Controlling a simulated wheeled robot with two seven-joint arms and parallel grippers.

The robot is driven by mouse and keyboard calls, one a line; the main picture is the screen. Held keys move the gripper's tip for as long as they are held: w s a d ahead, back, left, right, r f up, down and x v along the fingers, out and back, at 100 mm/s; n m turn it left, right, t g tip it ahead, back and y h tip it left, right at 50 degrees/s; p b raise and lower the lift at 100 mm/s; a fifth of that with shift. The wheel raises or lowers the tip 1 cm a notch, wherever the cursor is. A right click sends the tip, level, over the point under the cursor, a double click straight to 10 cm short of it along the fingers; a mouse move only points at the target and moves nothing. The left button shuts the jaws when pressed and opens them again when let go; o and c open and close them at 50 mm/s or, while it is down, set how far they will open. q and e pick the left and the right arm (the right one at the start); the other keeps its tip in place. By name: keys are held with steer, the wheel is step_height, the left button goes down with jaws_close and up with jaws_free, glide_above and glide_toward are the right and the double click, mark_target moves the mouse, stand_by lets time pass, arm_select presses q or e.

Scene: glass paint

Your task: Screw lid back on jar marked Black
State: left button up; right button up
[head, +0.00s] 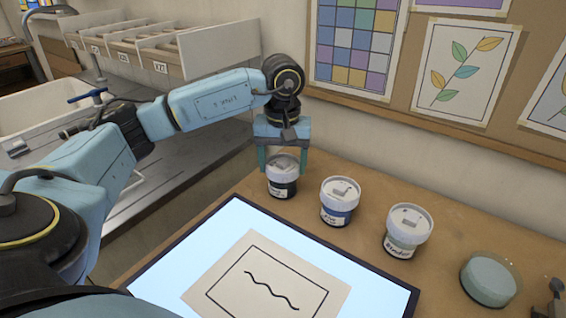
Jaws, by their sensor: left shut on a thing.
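The leftmost jar (284,188) stands upright on the wooden bench. It has dark contents, and its small label is too unclear to read surely. A pale lid (284,163) sits on top of it. My left gripper (283,168) points down from above, with one finger on each side of the lid, and is shut on it. Whether the lid is threaded down tight cannot be told. My right gripper is not in view.
A jar with a blue band (338,210) and a pale jar (404,240) stand to the right, both lidded. Farther right is a round pale-green lidded or disc-like thing (489,279). A lit panel (225,233) with a drawing (268,283) lies in front. A wall board stands behind.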

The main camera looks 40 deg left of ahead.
arm_select(q)
steer(key=shift+a+f+m, duration=0.25)
steer(key=shift+m, duration=0.85)
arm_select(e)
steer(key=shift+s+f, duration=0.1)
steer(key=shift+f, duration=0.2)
arm_select(q)
steer(key=shift+f+b, duration=0.1)
steer(key=shift+b, duration=0.2)
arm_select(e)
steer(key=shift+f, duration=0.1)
